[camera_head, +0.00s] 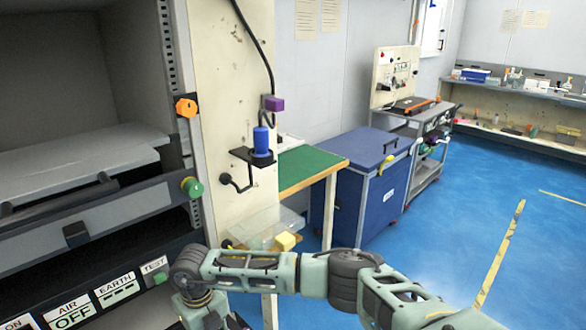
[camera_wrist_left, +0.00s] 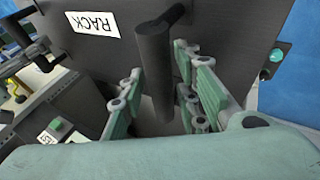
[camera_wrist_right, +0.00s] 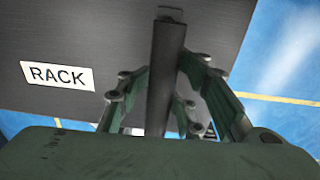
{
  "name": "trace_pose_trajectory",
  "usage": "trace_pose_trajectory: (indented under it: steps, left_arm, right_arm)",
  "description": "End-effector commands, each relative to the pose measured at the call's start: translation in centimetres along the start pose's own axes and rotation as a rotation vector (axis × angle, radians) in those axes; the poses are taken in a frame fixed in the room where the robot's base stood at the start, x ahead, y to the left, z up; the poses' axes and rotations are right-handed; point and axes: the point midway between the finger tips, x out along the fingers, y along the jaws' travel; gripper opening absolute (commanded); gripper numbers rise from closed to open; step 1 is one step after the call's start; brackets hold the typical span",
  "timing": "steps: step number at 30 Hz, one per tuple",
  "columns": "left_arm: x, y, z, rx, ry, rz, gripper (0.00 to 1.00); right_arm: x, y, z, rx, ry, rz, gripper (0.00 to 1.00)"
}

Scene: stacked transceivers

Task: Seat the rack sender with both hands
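The rack sender (camera_wrist_left: 230,35) shows in the left wrist view as a dark panel with a white RACK label, upside down. In the right wrist view its dark panel (camera_wrist_right: 90,25) has a RACK label right way up. My left gripper (camera_wrist_left: 160,65) has its fingers on both sides of a dark bar handle (camera_wrist_left: 156,90) and looks closed against it. My right gripper (camera_wrist_right: 164,75) is likewise closed on a bar handle (camera_wrist_right: 163,80). Finger contact is partly hidden. Neither gripper shows clearly in the head view, where one of my arms crosses the bottom.
The open rack (camera_head: 45,60) stands left, with a grey slab (camera_head: 80,168) inside. An orange knob (camera_head: 186,107) and a green knob (camera_head: 193,187) stick out at its edge. A green-topped table (camera_head: 310,167) and blue chest (camera_head: 350,185) stand beyond. Blue floor is clear at right.

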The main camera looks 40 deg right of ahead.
Motion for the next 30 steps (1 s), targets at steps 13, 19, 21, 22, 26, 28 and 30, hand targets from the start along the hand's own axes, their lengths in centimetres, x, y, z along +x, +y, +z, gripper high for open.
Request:
trace_pose_trajectory:
  steps: [13,19,21,22,26,28,30]
  left_arm:
    - [0.0,-0.1,0.0,-0.001,0.000,-0.001,0.30]
    - [-0.6,-0.1,-0.1,0.000,0.002,-0.001,0.30]
    - [-1.0,-0.1,-0.1,0.000,0.002,-0.001,0.30]
    - [-1.1,-0.1,-0.1,0.000,0.002,-0.002,0.30]
    - [-1.8,-0.1,0.0,0.001,0.001,-0.001,0.30]
    - [-2.1,0.0,0.0,0.000,0.001,0.000,0.30]
    - [-2.4,0.0,0.0,0.000,0.001,0.000,0.30]
  right_arm:
    - [0.1,0.0,-0.1,-0.001,0.003,-0.001,0.29]
    - [-0.5,0.0,-0.1,-0.001,0.003,-0.001,0.29]
    - [-0.8,0.0,-0.1,-0.001,0.002,-0.001,0.29]
    - [-1.0,0.0,-0.1,-0.001,0.002,-0.001,0.29]
    - [-1.6,-0.1,0.0,-0.001,0.001,-0.001,0.29]
    - [-2.0,-0.1,-0.1,-0.001,0.002,-0.002,0.29]
    - [-2.3,0.0,-0.1,-0.001,0.002,-0.001,0.29]
